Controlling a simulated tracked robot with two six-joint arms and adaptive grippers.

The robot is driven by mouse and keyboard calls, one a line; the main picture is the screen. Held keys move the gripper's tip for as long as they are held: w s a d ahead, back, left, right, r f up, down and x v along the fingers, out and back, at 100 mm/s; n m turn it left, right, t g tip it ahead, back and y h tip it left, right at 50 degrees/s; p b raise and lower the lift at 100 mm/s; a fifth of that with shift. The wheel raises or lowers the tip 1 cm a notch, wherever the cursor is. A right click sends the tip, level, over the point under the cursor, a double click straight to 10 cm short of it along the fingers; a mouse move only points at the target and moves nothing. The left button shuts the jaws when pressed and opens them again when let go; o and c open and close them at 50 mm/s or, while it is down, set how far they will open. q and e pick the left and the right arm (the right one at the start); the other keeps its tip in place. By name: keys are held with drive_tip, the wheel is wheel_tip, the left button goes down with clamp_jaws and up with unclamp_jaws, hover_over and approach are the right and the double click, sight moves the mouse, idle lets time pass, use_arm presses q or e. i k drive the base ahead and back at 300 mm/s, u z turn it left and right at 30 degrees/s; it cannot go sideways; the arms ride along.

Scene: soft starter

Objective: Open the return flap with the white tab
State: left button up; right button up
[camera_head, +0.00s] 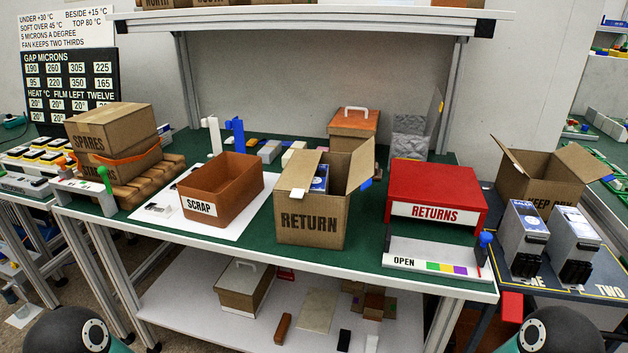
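The brown RETURN box (310,224) stands at the middle front of the green-topped table. Its left flap (299,170) carries a white tab (297,193) near its front corner. This flap appears to lie over the left part of the opening; its exact angle is hard to tell. The right flap (358,164) stands up and leans outward, with a blue tab (366,183) on it. A blue and white item (320,178) shows inside between the flaps. Neither of my grippers is in view; only dark rounded parts of my arms show at the bottom corners.
An open SCRAP box (225,185) stands left of the RETURN box. A red RETURNS housing (432,192) is to the right, behind an OPEN panel (428,265) with a blue-knobbed lever (486,239). An open box (546,175) and two grey units (523,236) sit on the right table.

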sight(297, 177)
drive_tip(key=z, duration=0.75)
drive_tip(key=k, duration=1.2)
drive_tip(key=u, duration=1.35)
drive_tip(key=i, duration=1)
drive_tip(key=z, duration=0.05)
